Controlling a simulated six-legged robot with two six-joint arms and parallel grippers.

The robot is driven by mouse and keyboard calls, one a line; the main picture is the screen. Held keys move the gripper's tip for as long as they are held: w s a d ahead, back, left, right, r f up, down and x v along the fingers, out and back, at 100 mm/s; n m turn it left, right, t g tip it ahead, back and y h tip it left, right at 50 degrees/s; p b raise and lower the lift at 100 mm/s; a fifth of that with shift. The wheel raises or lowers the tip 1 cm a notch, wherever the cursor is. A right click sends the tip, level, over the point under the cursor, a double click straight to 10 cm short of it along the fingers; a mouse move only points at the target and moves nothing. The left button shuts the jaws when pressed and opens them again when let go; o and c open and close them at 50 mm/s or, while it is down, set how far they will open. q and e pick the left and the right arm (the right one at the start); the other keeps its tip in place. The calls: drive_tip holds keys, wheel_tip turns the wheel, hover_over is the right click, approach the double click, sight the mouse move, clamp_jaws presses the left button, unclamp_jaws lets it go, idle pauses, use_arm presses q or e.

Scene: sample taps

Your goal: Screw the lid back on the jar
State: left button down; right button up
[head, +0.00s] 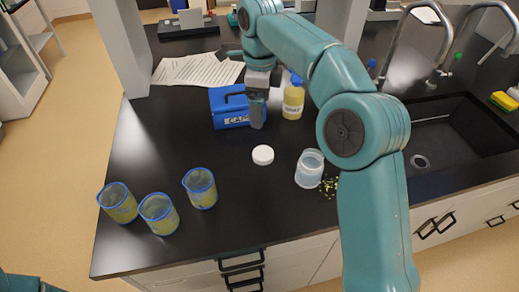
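A white lid (263,155) lies flat on the black bench top. An open, translucent jar (309,172) stands upright to the right of the lid, apart from it. My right gripper (257,112) points down in front of the blue box, behind the lid and clear of it. Its fingers overlap in this view, so I cannot tell whether it is open or shut. Only a bit of my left arm shows at the bottom left corner; its gripper is out of view.
A blue box (228,108) and an amber labelled bottle (293,100) stand behind the lid. Several blue-rimmed beakers (201,188) stand at left front. Small yellow-green bits (329,187) lie beside the jar. A sink (450,128) with taps is at right. Papers (195,70) lie behind.

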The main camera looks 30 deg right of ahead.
drive_tip(key=b, duration=0.2)
hover_over(260, 153)
wheel_tip(260, 153, down, 10)
drive_tip(key=shift+s+f, duration=0.1)
drive_tip(key=shift+d+f, duration=0.1)
drive_tip(key=shift+f, duration=0.3)
drive_tip(key=f, duration=0.5)
drive_tip(key=shift+w+f+p, duration=0.15)
drive_tip(key=shift+w+p, duration=0.05)
drive_tip(key=shift+p, duration=0.1)
drive_tip(key=c, duration=1.1)
